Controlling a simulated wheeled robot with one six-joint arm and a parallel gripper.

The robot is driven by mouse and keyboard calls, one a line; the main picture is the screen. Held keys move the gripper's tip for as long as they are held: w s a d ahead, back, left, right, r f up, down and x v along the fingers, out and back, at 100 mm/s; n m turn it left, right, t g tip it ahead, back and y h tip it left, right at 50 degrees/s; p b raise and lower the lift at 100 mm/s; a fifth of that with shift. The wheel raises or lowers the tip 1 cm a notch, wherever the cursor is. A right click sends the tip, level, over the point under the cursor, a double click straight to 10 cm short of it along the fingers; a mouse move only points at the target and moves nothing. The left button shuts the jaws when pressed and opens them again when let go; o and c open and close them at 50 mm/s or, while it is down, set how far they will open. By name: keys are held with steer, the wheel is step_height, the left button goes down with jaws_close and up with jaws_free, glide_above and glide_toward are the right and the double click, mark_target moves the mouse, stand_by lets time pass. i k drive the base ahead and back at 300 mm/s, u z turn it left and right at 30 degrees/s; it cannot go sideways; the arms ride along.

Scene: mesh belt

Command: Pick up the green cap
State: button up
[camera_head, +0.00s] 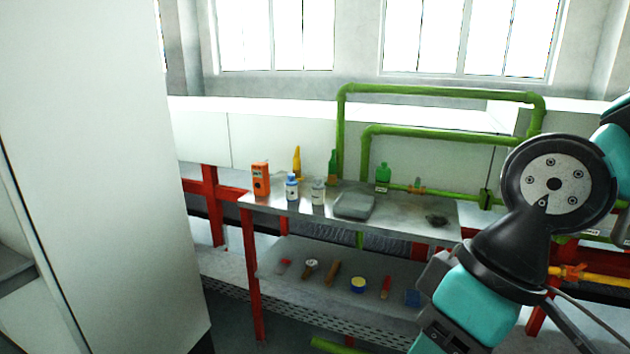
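I cannot make out a separate green cap. A green bottle (383,175) with a narrow top stands at the back of the steel table's upper shelf (285,207), right of centre. A darker green bottle (333,163) stands to its left, by the green pipes. Both are too small to tell whether a cap is on them. My arm comes in from the right and covers the right end of the table. My gripper's fingers do not show.
The upper shelf also holds an orange device (260,180), white bottles (292,188), a grey tray-like block (354,206) and a dark lump (436,219). Several small items lie on the lower shelf (315,300). Green pipes (440,90) rise behind. A white panel (95,170) fills the left.

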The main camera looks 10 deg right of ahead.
mark_target(383, 173)
steer(key=u, duration=0.7)
steer(key=i, duration=2.5)
steer(key=z, duration=1.45)
steer(key=i, duration=0.75)
steer(key=z, duration=0.8)
